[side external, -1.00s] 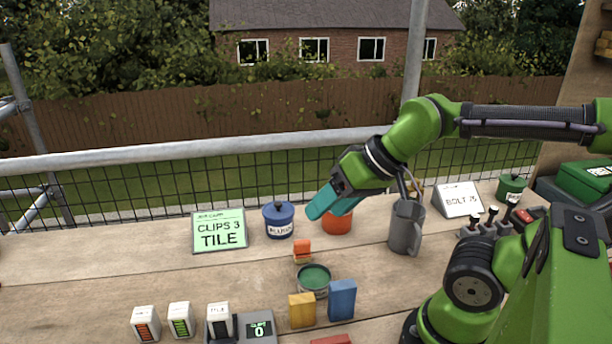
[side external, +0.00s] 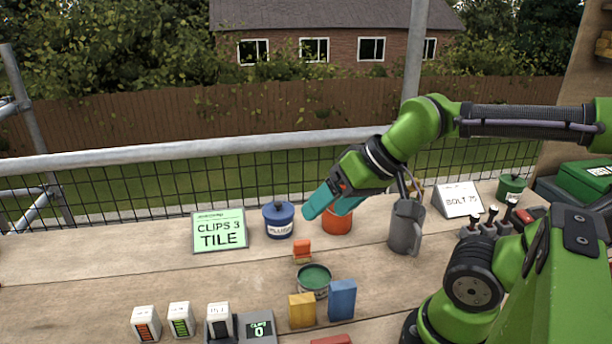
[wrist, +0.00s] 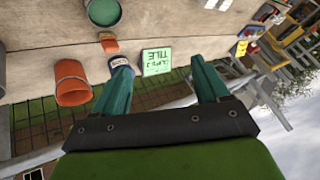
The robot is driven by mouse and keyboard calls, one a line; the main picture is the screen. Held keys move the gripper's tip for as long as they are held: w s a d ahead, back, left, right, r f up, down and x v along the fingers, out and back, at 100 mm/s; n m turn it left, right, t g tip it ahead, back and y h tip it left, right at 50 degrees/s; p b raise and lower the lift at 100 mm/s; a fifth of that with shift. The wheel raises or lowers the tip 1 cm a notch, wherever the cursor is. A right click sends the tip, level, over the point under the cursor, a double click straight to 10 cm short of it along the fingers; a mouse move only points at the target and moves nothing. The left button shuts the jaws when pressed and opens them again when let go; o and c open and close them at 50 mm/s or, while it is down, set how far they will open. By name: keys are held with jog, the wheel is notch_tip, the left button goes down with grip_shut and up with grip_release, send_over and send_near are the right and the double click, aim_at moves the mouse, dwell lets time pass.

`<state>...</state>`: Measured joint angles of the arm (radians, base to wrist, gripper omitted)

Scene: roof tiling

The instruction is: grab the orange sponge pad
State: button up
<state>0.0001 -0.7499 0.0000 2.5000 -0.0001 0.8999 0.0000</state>
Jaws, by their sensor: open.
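The orange sponge pad (side external: 302,247) is a small block on the wooden bench, just behind a round tin with a green top (side external: 314,279). In the wrist view the orange pad (wrist: 109,43) lies to the upper left, between the tin (wrist: 103,12) and the blue pot. My gripper (side external: 330,207) has teal fingers and hangs above the bench, in front of the orange-red pot, higher than the pad and a little to its right. In the wrist view my gripper (wrist: 160,66) has its fingers wide apart with nothing between them. The pad is apart from the fingers.
An orange-red pot (side external: 337,222), a lidded blue pot (side external: 279,222) and a green sign (side external: 219,231) stand behind the pad. A yellow block (side external: 302,311) and a blue block (side external: 342,300) are in front. A grey jug (side external: 406,228) stands right.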

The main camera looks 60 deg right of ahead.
jog(key=n+g+h, duration=0.2)
jog(key=n+g, duration=0.5)
jog(key=n, duration=2.4)
send_over(302, 240)
notch_tip(302, 240, down, 7)
notch_tip(302, 240, down, 17)
jog(key=shift+r, duration=0.2)
